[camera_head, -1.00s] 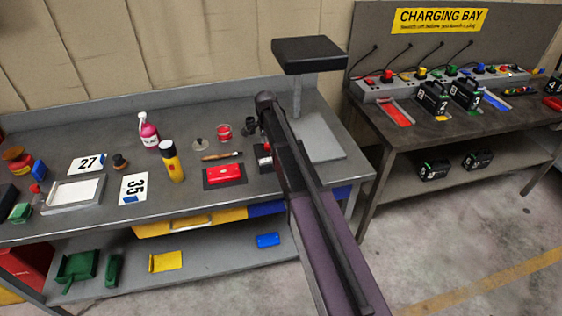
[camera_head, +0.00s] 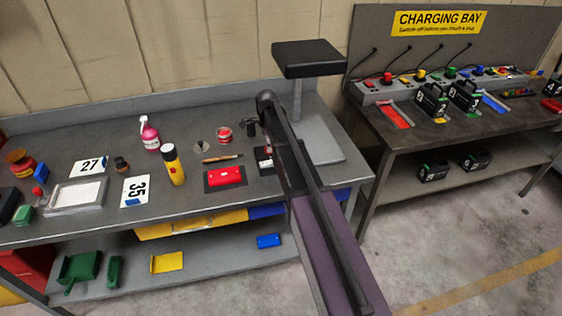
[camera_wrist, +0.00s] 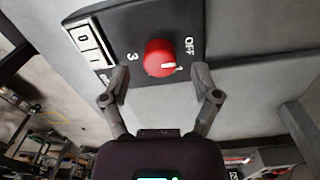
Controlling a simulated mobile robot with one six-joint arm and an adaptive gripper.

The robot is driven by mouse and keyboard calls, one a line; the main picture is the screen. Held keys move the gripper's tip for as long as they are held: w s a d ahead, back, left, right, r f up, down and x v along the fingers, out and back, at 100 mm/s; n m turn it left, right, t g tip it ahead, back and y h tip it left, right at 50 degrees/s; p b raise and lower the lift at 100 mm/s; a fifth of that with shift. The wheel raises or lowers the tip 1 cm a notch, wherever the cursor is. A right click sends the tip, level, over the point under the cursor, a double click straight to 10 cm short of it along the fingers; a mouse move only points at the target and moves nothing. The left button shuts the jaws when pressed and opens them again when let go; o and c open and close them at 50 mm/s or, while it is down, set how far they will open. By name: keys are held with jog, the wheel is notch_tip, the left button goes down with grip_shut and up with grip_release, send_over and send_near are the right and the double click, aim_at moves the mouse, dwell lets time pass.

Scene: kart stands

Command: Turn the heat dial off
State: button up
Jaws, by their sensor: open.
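The red round dial (camera_wrist: 159,58) sits on a black panel (camera_wrist: 182,22) in the wrist view. Its white pointer mark is at the lower right of the knob. "OFF" is printed to its right and "3" to its left. My gripper (camera_wrist: 159,76) is open, with one finger on each side just below the dial in the picture. The dial stands ahead between the fingertips, with no clear contact. In the head view my arm hides most of the gripper and panel; a small dark box (camera_head: 263,158) shows beside it.
A press with a black top plate (camera_head: 308,57) and grey base stands behind my arm. A charging table (camera_head: 425,135) stands at right.

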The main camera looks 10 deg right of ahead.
jog(key=shift+r+p, duration=5.8)
jog(key=shift+r, duration=0.35)
jog(key=s+f+n+b, duration=0.2)
jog(key=s+n, duration=0.4)
jog(key=s, duration=0.4)
jog(key=s+f+n+b, duration=0.2)
jog(key=s+n, duration=0.5)
jog(key=s, duration=0.3)
jog(key=shift+f+n+b, duration=0.3)
jog(key=shift+f, duration=0.05)
jog(key=s+n, duration=0.6)
jog(key=s, duration=0.3)
jog(key=shift+s+f+b, duration=0.15)
jog(key=shift+f+b, duration=0.1)
jog(key=shift+b, duration=0.05)
